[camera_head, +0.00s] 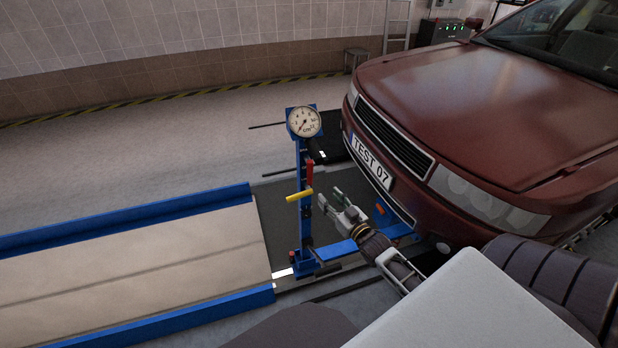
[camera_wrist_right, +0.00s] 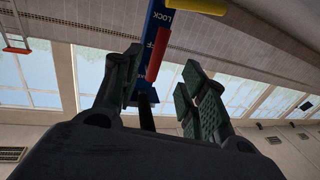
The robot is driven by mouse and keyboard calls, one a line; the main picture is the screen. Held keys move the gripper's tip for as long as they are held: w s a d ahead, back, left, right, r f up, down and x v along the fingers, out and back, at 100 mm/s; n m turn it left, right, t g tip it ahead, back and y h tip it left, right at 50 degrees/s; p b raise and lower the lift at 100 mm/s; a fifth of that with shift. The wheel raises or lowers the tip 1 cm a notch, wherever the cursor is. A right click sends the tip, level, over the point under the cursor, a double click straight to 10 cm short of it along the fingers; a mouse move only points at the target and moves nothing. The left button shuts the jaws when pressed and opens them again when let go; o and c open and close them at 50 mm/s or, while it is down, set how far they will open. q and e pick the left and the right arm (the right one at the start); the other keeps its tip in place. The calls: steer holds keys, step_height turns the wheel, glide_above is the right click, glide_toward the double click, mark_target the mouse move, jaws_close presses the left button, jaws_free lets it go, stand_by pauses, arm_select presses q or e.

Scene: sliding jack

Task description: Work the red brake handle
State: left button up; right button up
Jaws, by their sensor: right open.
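The red brake handle (camera_head: 310,172) stands upright on the blue post of the jack (camera_head: 304,225), just above a yellow handle (camera_head: 299,196). My right gripper (camera_head: 329,198) is open and empty, a little to the right of the post and below the red handle. In the right wrist view the open fingers (camera_wrist_right: 158,85) frame the blue post, and the red handle (camera_wrist_right: 157,54) shows beyond them, between the fingertips. The yellow handle (camera_wrist_right: 196,25) is at the top of that view. My left gripper is not in view.
A round gauge (camera_head: 304,122) tops the post. A dark red car (camera_head: 480,110) with plate TEST 07 stands close on the right. A blue-edged ramp (camera_head: 140,265) fills the lower left. Open floor (camera_head: 150,140) lies behind the jack.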

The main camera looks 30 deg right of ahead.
mark_target(311, 179)
steer(key=shift+w, duration=0.15)
steer(key=shift+w+b, duration=0.35)
steer(key=shift+w, duration=5.2)
steer(key=shift+w+b, duration=0.3)
steer(key=shift+w, duration=0.75)
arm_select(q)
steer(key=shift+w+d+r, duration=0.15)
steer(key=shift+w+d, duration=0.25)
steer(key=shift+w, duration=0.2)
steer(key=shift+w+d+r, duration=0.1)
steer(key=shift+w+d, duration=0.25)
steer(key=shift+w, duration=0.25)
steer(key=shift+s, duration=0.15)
